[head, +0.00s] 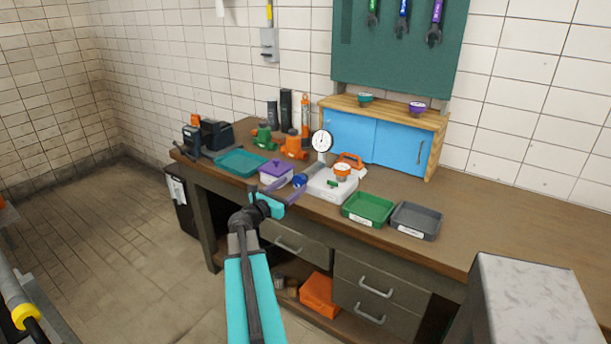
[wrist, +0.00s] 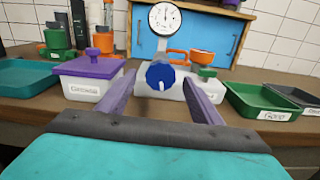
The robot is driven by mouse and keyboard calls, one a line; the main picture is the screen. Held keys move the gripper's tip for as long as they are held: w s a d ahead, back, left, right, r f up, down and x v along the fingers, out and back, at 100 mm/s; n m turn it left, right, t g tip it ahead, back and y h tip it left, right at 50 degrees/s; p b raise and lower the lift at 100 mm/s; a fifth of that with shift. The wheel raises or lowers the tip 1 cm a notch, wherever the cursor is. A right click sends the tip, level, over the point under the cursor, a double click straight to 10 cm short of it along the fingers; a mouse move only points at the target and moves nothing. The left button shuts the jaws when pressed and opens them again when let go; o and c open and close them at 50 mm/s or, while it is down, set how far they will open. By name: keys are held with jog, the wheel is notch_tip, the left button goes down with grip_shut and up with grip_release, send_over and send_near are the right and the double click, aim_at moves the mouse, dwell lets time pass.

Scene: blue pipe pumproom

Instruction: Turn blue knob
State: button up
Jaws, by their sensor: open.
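The blue knob (wrist: 160,75) is a round dial with a white mark pointing down. It sits on the front of a white device (wrist: 180,91) with a round gauge (wrist: 165,18) above it. In the head view the knob (head: 300,180) shows at the left front of the white device (head: 331,186). My gripper (wrist: 163,80) has its two purple fingers open and apart, one on each side of the knob in the wrist view. In the head view my gripper (head: 292,190) reaches over the bench front toward the knob. I cannot tell whether the fingers touch the knob.
A white box with purple lid (head: 276,173) stands just left of the knob. A teal tray (head: 241,163) lies further left. Green (head: 368,208) and grey (head: 416,220) trays lie to the right. A blue cabinet (head: 374,139) stands behind. The bench's right part is clear.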

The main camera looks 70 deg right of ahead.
aim_at(306, 175)
jog(key=shift+p+x, duration=1.05)
jog(key=shift+x, duration=3.85)
jog(key=c, duration=1.1)
